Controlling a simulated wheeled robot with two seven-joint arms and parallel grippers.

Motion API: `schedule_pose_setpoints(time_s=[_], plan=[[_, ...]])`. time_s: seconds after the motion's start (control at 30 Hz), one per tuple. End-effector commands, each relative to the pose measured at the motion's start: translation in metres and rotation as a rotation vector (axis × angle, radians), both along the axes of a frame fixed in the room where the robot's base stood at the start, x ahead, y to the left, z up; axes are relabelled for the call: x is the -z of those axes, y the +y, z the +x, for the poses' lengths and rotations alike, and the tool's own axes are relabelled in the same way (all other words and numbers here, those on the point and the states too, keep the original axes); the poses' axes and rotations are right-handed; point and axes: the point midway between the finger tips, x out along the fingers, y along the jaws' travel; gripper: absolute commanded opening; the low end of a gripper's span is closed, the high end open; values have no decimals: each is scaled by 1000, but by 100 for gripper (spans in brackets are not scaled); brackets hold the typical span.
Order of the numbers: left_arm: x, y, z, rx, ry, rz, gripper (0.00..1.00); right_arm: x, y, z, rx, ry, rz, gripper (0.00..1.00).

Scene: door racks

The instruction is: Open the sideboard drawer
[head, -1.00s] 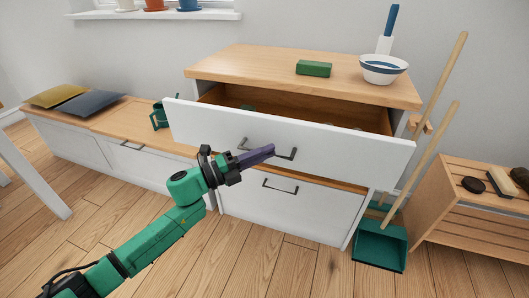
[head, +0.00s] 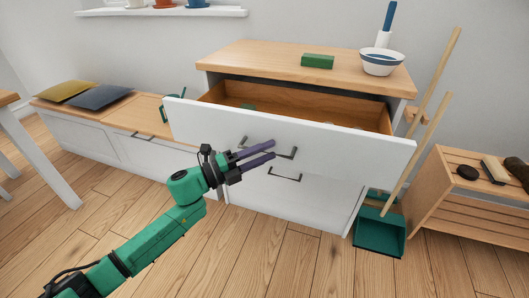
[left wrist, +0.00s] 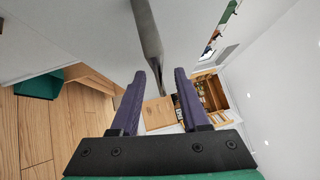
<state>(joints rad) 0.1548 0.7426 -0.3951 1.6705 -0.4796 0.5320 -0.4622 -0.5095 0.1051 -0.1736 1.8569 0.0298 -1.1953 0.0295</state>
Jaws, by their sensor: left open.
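The sideboard (head: 230,58) has a wooden top and a white front. Its upper drawer (head: 345,148) is pulled well out, with the wooden inside showing and a few items in it that I cannot make out. The drawer's dark bar handle (head: 286,154) is on the white front. My left gripper (head: 272,149) is open at the handle, its two purple fingers spread. In the left wrist view the grey handle bar (left wrist: 147,32) lies ahead of and partly between the fingertips (left wrist: 160,78), and no grip shows. My right gripper is out of view.
A green block (head: 318,62) and a striped bowl (head: 382,62) stand on the sideboard top. A green dustpan (head: 380,232) and long wooden handles lean at its right, beside a slatted wooden unit (head: 450,205). A low bench (head: 120,110) with cushions is at left.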

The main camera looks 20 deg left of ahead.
Motion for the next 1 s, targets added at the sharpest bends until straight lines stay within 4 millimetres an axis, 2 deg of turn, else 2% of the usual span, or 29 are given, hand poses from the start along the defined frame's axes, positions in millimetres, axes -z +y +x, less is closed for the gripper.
schedule_pose_setpoints(time_s=[0.23,0.37,0.57,0.8,1.0], plan=[[0,1,0,-1,-1,0,45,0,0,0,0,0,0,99],[2,9,-8,-1,1,1,45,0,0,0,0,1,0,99],[9,41,-35,-1,4,1,45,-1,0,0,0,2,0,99],[17,89,-77,-1,6,0,45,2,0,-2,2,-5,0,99],[20,108,-93,0,1,1,45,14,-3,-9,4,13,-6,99]])
